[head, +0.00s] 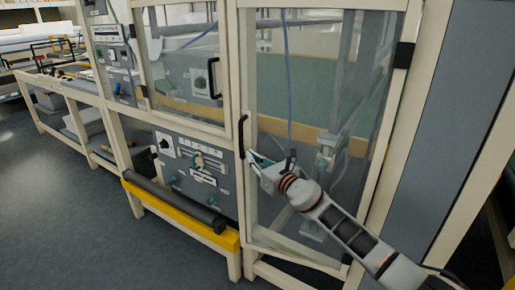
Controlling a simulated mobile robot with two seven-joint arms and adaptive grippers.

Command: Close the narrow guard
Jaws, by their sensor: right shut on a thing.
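The narrow guard is a tall clear panel in a cream frame (247,85), right of a wider clear guard (183,62). Its black upright handle (242,136) is on its left edge. My right gripper (254,158) is at the lower end of this handle and is shut on it; the fingertips are small and partly hidden. My right arm comes in from the lower right, in front of the clear panel. I cannot tell for sure whether the guard stands slightly ajar or flush. My left gripper is not in view.
A grey control panel with knobs (195,165) is left of the narrow guard. Below it, a dark roller (175,203) lies along a yellow beam (222,237) that juts forward. A grey side panel (455,110) stands at right. The floor (75,220) at lower left is clear.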

